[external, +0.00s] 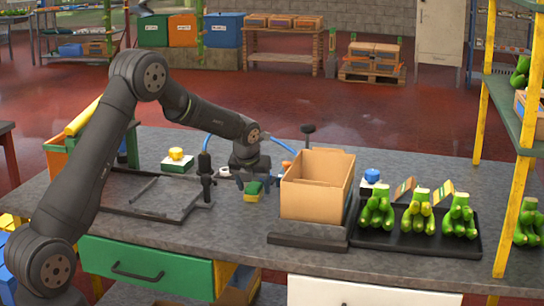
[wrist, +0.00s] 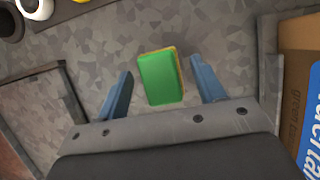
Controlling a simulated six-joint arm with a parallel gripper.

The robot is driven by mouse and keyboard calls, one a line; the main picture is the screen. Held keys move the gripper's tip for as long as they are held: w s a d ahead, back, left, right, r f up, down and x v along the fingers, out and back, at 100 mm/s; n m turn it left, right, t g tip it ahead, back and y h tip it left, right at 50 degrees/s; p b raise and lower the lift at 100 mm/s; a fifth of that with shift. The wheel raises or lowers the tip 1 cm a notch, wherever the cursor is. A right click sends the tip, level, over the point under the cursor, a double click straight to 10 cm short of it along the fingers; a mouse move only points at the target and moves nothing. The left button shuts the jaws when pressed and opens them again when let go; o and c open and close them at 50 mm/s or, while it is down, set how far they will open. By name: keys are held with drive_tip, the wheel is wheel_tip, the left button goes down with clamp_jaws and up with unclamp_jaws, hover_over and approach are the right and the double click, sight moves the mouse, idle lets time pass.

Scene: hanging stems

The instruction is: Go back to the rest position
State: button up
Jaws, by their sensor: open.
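My gripper (external: 253,182) hangs over the grey table, left of the cardboard box. In the wrist view its two blue fingers (wrist: 160,95) are spread apart. A small green and yellow block (external: 254,191) lies below them and also shows in the wrist view (wrist: 160,78), between the fingers with gaps on both sides. I cannot tell how far above the block the fingertips are. My arm reaches over the table from the front left.
An open cardboard box (external: 312,193) stands close right of my gripper. A black tray (external: 400,240) with green bunches lies further right, near a yellow-posted shelf (external: 480,120). A dark frame (external: 112,207) lies on the left. A black upright post (external: 206,180) stands just left of my gripper.

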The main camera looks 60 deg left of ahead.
drive_tip(key=shift+w+a+f, duration=0.1)
drive_tip(key=shift+f, duration=0.05)
drive_tip(key=shift+r, duration=1.25)
